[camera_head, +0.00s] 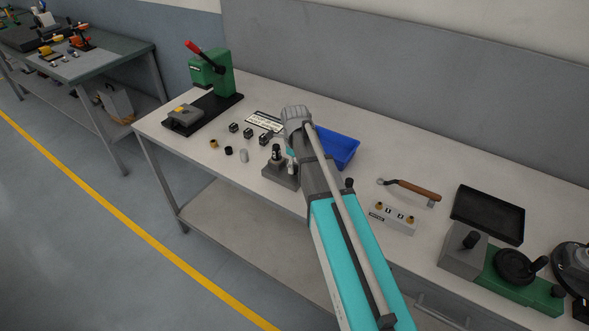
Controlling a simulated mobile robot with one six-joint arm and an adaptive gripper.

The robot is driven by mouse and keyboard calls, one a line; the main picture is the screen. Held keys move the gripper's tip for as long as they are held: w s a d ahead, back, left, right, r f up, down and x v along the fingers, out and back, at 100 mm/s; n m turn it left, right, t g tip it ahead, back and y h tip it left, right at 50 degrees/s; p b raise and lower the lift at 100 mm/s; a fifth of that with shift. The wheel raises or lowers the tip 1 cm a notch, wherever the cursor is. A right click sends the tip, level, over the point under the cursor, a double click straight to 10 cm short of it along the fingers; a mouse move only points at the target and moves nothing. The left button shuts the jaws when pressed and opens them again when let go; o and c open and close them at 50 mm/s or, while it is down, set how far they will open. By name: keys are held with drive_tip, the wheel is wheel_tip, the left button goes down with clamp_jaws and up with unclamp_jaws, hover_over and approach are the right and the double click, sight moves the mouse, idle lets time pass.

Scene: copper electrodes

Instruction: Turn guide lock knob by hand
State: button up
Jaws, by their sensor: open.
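A small grey fixture (280,176) stands near the front edge of the bench, left of my arm. A black upright knob (276,153) tops its left post; I cannot tell for sure whether this is the guide lock knob. A pale metal piece (292,168) shows beside the post, and I cannot tell whether it belongs to the fixture. My arm crosses the picture from the bottom and hides the fixture's right side. My gripper is hidden behind the arm, so its distance from the knob does not show.
A green press with a red lever (212,72) stands at the bench's left end. Small parts (244,155) lie left of the fixture. A blue bin (340,149) sits behind my arm. A wooden-handled tool (412,189), black tray (488,214) and green handwheel device (515,270) are right.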

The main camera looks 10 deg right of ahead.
drive_tip(key=shift+f+b, duration=0.35)
drive_tip(key=shift+b, duration=0.05)
idle(0.4)
drive_tip(key=c, duration=0.8)
